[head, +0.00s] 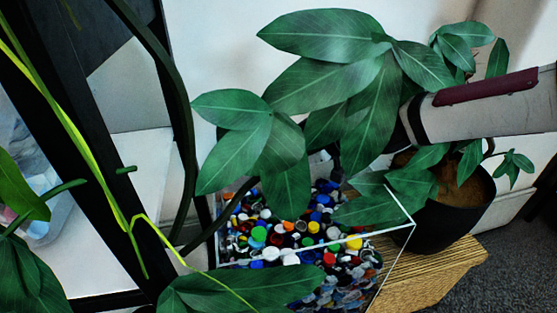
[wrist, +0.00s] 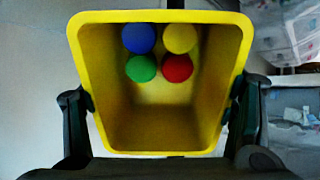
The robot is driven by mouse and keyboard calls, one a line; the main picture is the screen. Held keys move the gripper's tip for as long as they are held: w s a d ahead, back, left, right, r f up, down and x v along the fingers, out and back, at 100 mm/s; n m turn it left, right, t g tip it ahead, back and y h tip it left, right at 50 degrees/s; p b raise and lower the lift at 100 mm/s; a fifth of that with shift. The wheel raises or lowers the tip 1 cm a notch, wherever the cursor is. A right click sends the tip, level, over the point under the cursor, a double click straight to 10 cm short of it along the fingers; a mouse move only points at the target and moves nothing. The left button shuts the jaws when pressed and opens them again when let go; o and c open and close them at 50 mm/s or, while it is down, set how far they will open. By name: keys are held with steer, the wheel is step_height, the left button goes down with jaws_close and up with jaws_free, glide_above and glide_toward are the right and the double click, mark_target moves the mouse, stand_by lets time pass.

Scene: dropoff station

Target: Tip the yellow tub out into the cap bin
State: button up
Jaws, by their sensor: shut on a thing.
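The yellow tub (wrist: 102,123) fills the middle of the wrist view, its open mouth facing the camera. Blue (wrist: 139,38), yellow (wrist: 180,38), green (wrist: 141,68) and red (wrist: 177,68) round things lie together inside it, toward the picture's top. My gripper (wrist: 157,105) is shut on the tub, one finger on each side wall. The cap bin (head: 393,229) is a clear box full of mixed coloured caps, low in the middle of the head view. Leaves cover part of it. In the head view I cannot make out the tub or gripper; leaves hide the arm's end.
Large green leaves (head: 323,87) hang over the bin in the head view. A dark plant pot (head: 455,215) stands right of the bin, and a wooden surface (head: 432,277) shows beside it. A black frame (head: 75,130) crosses the left. Clear containers (wrist: 290,35) show at the wrist view's right.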

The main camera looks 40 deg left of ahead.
steer(key=shift+d+f+y+b, duration=0.15)
steer(key=shift+y+b, duration=0.3)
steer(key=shift+b, duration=1.25)
steer(key=shift+d+r+y+b, duration=0.15)
steer(key=shift+y+b, duration=0.25)
steer(key=shift+b, duration=1.25)
steer(key=shift+d+f+y+b, duration=0.15)
steer(key=shift+y+b, duration=0.3)
steer(key=shift+b, duration=1.25)
steer(key=shift+d+r+y, duration=0.25)
steer(key=shift+r+y, duration=0.05)
steer(key=shift+y, duration=0.3)
steer(key=shift+d+r+y, duration=0.2)
steer(key=shift+d+y, duration=0.15)
steer(key=shift+y, duration=0.4)
steer(key=shift+d+r+y, duration=0.15)
steer(key=shift+d+y, duration=0.15)
steer(key=shift+y, duration=0.45)
steer(key=shift+d, duration=0.1)
steer(key=d+y, duration=0.2)
steer(key=w+d, duration=0.1)
steer(key=shift+d+f+y, duration=0.3)
steer(key=shift+d+y, duration=0.05)
steer(key=shift+y, duration=0.05)
